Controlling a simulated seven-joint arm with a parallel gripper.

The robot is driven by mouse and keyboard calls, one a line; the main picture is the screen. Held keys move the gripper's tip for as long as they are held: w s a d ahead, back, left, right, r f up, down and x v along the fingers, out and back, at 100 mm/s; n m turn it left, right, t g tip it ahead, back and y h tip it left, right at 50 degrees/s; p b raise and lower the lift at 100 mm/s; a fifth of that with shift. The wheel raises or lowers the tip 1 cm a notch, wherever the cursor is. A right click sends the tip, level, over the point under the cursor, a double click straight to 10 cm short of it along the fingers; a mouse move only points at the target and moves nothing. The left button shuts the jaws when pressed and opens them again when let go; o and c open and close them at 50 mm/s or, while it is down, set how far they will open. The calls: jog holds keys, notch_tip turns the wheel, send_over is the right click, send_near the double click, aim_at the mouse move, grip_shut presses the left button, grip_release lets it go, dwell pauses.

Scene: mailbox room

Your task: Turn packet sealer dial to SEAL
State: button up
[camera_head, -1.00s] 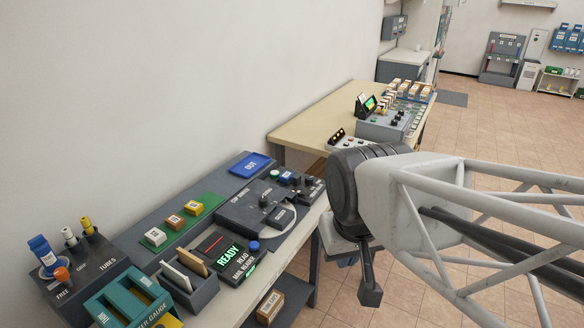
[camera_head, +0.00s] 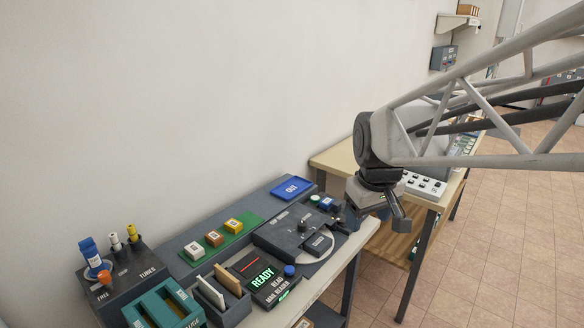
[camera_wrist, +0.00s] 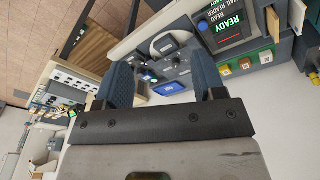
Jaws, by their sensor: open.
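A dark grey box (camera_head: 283,233) with a round black knob (camera_head: 303,227) on top sits on the near bench; it looks like the packet sealer and its dial. The lettering and the dial's setting are too small to read. The box also shows in the wrist view (camera_wrist: 172,62), upside down beyond my fingers. My gripper (camera_head: 390,218) hangs in the air to the right of the box, near the bench's right end, apart from it. In the wrist view my two blue-grey fingers (camera_wrist: 162,85) are spread, with nothing held between them.
A blue OUT tray (camera_head: 292,188) lies behind the box. A green strip (camera_head: 222,240) with several small blocks and a mail reader showing READY (camera_head: 265,280) are to the left. A tube rack (camera_head: 118,268) stands farther left. A second wooden table (camera_head: 340,161) stands behind my arm.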

jog(key=w+d+f+n, duration=0.1)
jog(key=w+d+n, duration=0.15)
jog(key=w, duration=1.05)
jog(key=w+d+f+n, duration=0.2)
jog(key=w+f, duration=0.4)
jog(key=w, duration=0.4)
jog(key=w+d+f+n+g, duration=0.1)
jog(key=w+d+f+n, duration=0.2)
jog(key=w+f, duration=0.4)
jog(key=w+d+f+n+g, duration=0.1)
jog(key=w+f, duration=0.6)
jog(key=w, duration=0.7)
jog(key=shift+d+f+n, duration=0.1)
jog(key=shift+d+n, duration=0.65)
jog(key=shift+d, duration=0.6)
jog(key=shift+w+d+f, duration=0.15)
jog(key=shift+w+f, duration=0.2)
jog(key=shift+f, duration=3.9)
